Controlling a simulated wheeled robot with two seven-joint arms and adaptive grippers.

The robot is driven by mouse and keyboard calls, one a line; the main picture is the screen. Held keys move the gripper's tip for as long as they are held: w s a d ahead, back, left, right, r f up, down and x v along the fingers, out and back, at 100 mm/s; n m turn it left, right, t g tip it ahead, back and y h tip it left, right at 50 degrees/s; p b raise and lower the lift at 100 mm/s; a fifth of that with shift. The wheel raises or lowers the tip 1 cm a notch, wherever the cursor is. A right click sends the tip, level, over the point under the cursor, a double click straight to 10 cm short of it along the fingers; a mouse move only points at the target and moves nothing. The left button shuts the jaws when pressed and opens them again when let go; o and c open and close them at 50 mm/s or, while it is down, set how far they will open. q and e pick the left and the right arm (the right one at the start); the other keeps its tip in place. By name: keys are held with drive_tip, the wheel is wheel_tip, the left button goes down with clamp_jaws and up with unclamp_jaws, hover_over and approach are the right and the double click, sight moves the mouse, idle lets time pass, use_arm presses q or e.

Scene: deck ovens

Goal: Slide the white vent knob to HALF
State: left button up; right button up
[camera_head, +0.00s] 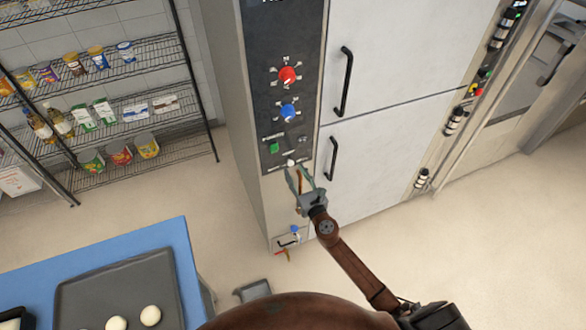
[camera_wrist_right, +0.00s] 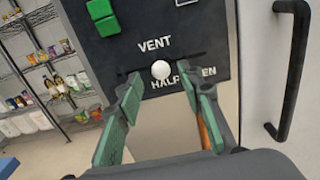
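The white vent knob (camera_wrist_right: 161,70) sits on a dark horizontal slot under the word VENT in the right wrist view. It stands just above the left part of the word HALF, near the middle of the slot. In the head view the knob (camera_head: 291,163) is a small white dot low on the dark control panel (camera_head: 265,60). My right gripper (camera_head: 298,170) is open at the panel's lower edge. In the wrist view its green fingers (camera_wrist_right: 161,82) are on either side of the knob, with visible gaps. Part of the OPEN label is hidden by the right finger. My left gripper is not in view.
A red knob (camera_head: 288,75), a blue knob (camera_head: 288,112) and a green button (camera_head: 274,148) are higher on the panel. Black door handles (camera_head: 333,158) stand to the right. A blue table (camera_head: 178,235) with a dark tray (camera_head: 160,270) is at lower left.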

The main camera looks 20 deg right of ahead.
drive_tip(key=s, duration=0.9)
drive_tip(key=shift+s+d, duration=0.2)
drive_tip(key=s+d+f+m+g+h, duration=0.1)
drive_tip(key=s+d+f+m+g, duration=0.3)
drive_tip(key=f, duration=0.7)
drive_tip(key=w+d+f+m+g+h, duration=0.1)
drive_tip(key=d+f+m, duration=0.3)
drive_tip(key=f, duration=0.7)
drive_tip(key=s+d+f+m+g, duration=0.1)
drive_tip(key=s+f+m+g, duration=0.1)
drive_tip(key=s+f+m, duration=0.6)
drive_tip(key=s+d+f+m+g, duration=0.25)
drive_tip(key=s+f, duration=0.25)
drive_tip(key=f, duration=0.7)
drive_tip(key=s+a+f+m+g, duration=0.1)
drive_tip(key=s+f+m, duration=0.4)
drive_tip(key=s, duration=0.7)
drive_tip(key=s+a+f+m+g, duration=0.1)
drive_tip(key=s+f+m+g, duration=0.3)
drive_tip(key=s, duration=0.8)
drive_tip(key=s+a+f+m+g+y, duration=0.1)
drive_tip(key=s+a+f+m+g, duration=0.1)
drive_tip(key=s+f+m, duration=0.5)
drive_tip(key=s+f, duration=0.4)
drive_tip(key=s, duration=0.2)
drive_tip(key=shift+f+b, duration=0.3)
